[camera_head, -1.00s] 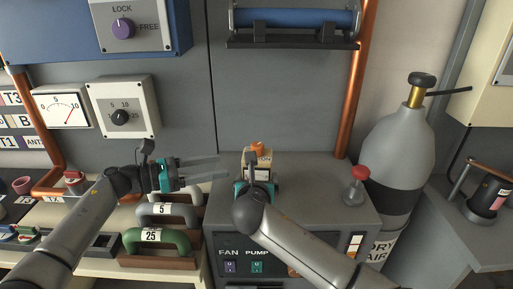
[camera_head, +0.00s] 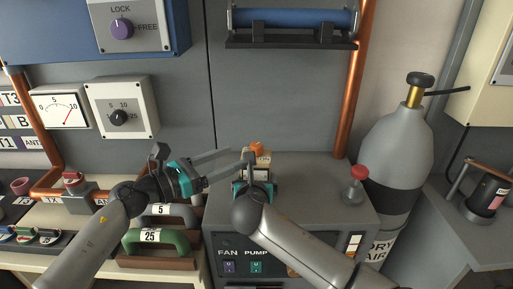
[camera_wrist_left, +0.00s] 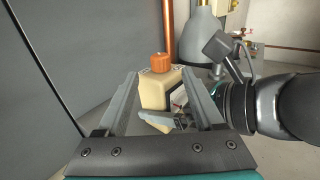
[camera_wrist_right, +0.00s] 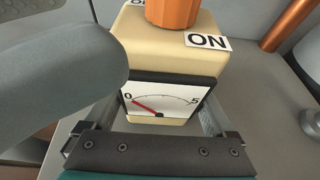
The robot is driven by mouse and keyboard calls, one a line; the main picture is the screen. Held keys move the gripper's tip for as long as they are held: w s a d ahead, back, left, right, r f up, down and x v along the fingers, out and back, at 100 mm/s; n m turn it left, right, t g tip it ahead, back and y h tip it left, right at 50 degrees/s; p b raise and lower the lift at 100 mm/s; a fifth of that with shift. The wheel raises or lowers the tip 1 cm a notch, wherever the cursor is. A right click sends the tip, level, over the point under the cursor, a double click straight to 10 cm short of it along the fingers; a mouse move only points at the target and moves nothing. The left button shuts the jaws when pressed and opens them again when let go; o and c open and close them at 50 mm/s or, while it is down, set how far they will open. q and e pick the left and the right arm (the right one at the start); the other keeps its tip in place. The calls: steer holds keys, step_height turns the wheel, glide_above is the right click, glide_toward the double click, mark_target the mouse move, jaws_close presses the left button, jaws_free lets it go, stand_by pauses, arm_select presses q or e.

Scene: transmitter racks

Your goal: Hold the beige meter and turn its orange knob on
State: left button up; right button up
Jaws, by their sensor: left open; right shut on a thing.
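The beige meter (camera_wrist_right: 170,60) has a white dial marked 0 to 5, with its red needle near 0. In the head view the orange knob (camera_head: 257,148) shows above my right gripper (camera_head: 254,186), which is shut on the meter's body. My left gripper (camera_head: 238,160) is open, its fingers reaching from the left toward the knob. In the left wrist view the meter (camera_wrist_left: 158,92) and knob (camera_wrist_left: 161,62) appear beyond and between the open fingers. A right-gripper finger hides part of the meter there.
The meter is over a grey cabinet (camera_head: 310,185) with FAN and PUMP switches. A red-topped plunger (camera_head: 358,180) and a grey gas bottle (camera_head: 397,140) stand at the right. Green and grey handles (camera_head: 158,240) lie below my left arm.

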mark_target(257, 148)
arm_select(q)
steer(key=x, duration=0.8)
jaws_close()
stand_by(0.5)
